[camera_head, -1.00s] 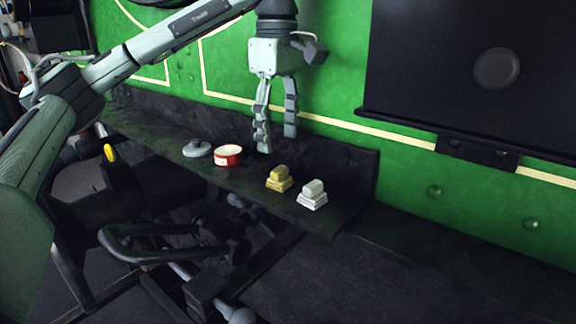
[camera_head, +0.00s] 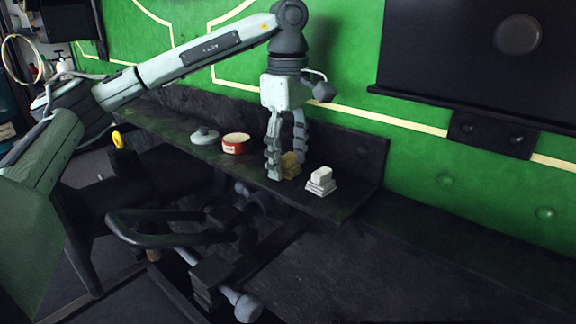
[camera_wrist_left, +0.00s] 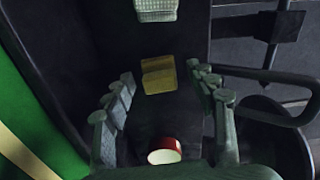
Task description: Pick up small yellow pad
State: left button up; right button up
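The small yellow pad (camera_head: 290,159) sits on a wider yellow piece on the dark shelf. It is partly hidden by my left gripper's fingers in the head view. The yellow stack also shows in the left wrist view (camera_wrist_left: 158,74), between and slightly beyond the fingertips. My left gripper (camera_head: 286,168) points down at the stack, with its fingers open on either side. The wrist view shows a gap between the fingers and the yellow pad, and nothing is held. My right gripper is not in view.
A white stack (camera_head: 321,180) stands close to the right of the yellow one. A red round tin (camera_head: 235,143) and a grey lid (camera_head: 204,136) are to the left. The green wall (camera_head: 345,65) rises behind the shelf (camera_head: 225,160). Dark handles and pipes lie below its front edge.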

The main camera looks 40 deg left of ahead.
pick_arm(q)
jog(key=c, duration=0.9)
jog(key=shift+o, duration=0.2)
jog(key=shift+r, duration=0.1)
jog(key=shift+r, duration=0.5)
jog(key=r, duration=0.2)
jog(key=a+r, duration=0.1)
jog(key=r, duration=0.1)
jog(key=shift+s, duration=0.15)
jog(key=s+a+r+p, duration=0.2)
jog(key=s+a+r, duration=0.3)
jog(key=a, duration=0.4)
jog(key=shift+s+r, duration=0.15)
jog(key=shift+r, duration=0.3)
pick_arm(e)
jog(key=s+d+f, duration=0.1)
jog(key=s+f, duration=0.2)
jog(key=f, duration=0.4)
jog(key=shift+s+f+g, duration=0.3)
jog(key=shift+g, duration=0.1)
